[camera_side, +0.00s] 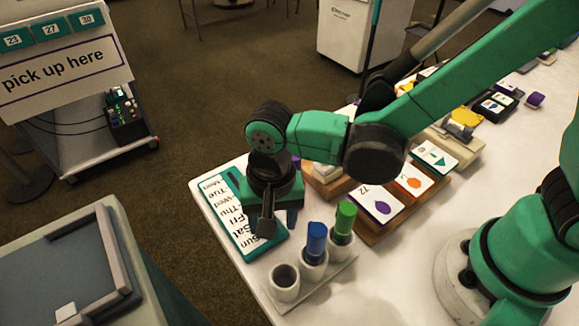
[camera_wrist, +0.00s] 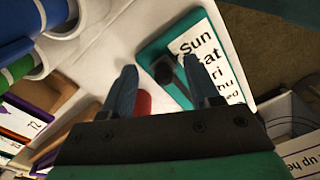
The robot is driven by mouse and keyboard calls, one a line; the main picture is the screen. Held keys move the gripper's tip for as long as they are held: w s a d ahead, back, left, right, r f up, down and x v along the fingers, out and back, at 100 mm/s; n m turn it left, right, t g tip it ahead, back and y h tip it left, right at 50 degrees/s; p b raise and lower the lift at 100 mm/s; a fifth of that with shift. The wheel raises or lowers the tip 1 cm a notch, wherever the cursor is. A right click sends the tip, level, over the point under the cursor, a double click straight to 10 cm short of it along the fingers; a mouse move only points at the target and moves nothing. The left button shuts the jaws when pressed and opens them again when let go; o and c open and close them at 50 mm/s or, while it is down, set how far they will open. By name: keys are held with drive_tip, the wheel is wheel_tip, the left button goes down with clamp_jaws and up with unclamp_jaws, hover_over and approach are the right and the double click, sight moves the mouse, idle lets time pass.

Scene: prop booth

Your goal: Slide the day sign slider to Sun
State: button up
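The day sign (camera_side: 234,222) is a teal-framed white board with day names, lying at the table's left end. Mon is at its far end and Sun at its near end. It also shows in the wrist view (camera_wrist: 150,53), where Sun, Sat and lower rows are readable. The slider's dark knob (camera_wrist: 163,72) stands in a slot beside the names, towards the Sun end; its exact row is unclear. My gripper (camera_side: 279,222) is over the sign's near right part and hides the knob in the side view. In the wrist view my gripper (camera_wrist: 160,76) is open, with the knob appearing between its fingertips.
A white holder with cups (camera_side: 285,283) stands close to the near end of the sign, with a blue marker (camera_side: 316,242) and a green marker (camera_side: 344,221). Wooden card racks (camera_side: 388,222) lie to the right. A red object (camera_wrist: 143,103) shows between the fingers.

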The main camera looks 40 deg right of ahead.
drive_tip(key=shift+r, duration=0.1)
drive_tip(key=shift+d+r, duration=0.1)
drive_tip(key=shift+r, duration=2.65)
drive_tip(key=shift+w+r+n+t, duration=0.2)
drive_tip(key=shift+r+n+t, duration=0.1)
drive_tip(key=shift+r, duration=0.1)
drive_tip(key=d+r+n+t, duration=0.2)
drive_tip(key=d+t, duration=0.1)
drive_tip(key=d, duration=0.6)
drive_tip(key=d+r+n+t, duration=0.2)
drive_tip(key=d+r+t, duration=0.1)
drive_tip(key=d, duration=0.7)
drive_tip(key=shift+w+n, duration=0.3)
drive_tip(key=shift+n, duration=0.1)
